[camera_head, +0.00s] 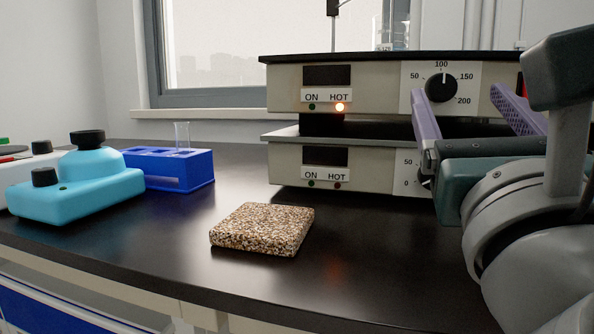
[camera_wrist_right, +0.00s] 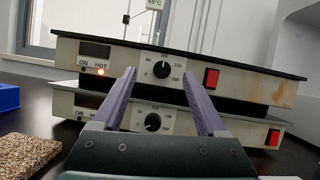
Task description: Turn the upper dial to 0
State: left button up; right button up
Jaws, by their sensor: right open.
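The upper dial (camera_head: 441,88) is a round black knob on the white scale panel of the upper hot plate (camera_head: 382,88). Its white mark points up, near 100. The upper HOT lamp (camera_head: 340,107) glows orange. My right gripper (camera_head: 461,96) is open, its two purple fingers pointing at the upper plate's front. In the right wrist view the upper dial (camera_wrist_right: 161,69) shows between the fingertips (camera_wrist_right: 160,77), with nothing held. I cannot tell how far the tips are from the knob. My left gripper is not in view.
The lower hot plate (camera_head: 380,174) sits beneath; its dial (camera_wrist_right: 153,122) shows between the fingers in the wrist view. A speckled slab (camera_head: 262,228), a blue rack (camera_head: 195,172) and a light-blue device (camera_head: 80,178) stand on the black bench. The front middle of the bench is clear.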

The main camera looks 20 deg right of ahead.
aim_at(443, 92)
jog(key=shift+m+g+h, duration=0.4)
jog(key=shift+m+g, duration=0.1)
jog(key=shift+m, duration=0.4)
jog(key=w+d, duration=0.1)
jog(key=w, duration=0.1)
jog(key=w+d, duration=0.2)
jog(key=w, duration=0.1)
jog(key=w+d+r, duration=0.1)
jog(key=w+d, duration=0.1)
jog(key=w, duration=0.1)
jog(key=shift+w+d, duration=0.1)
jog(key=shift+d, duration=0.05)
grip_shut()
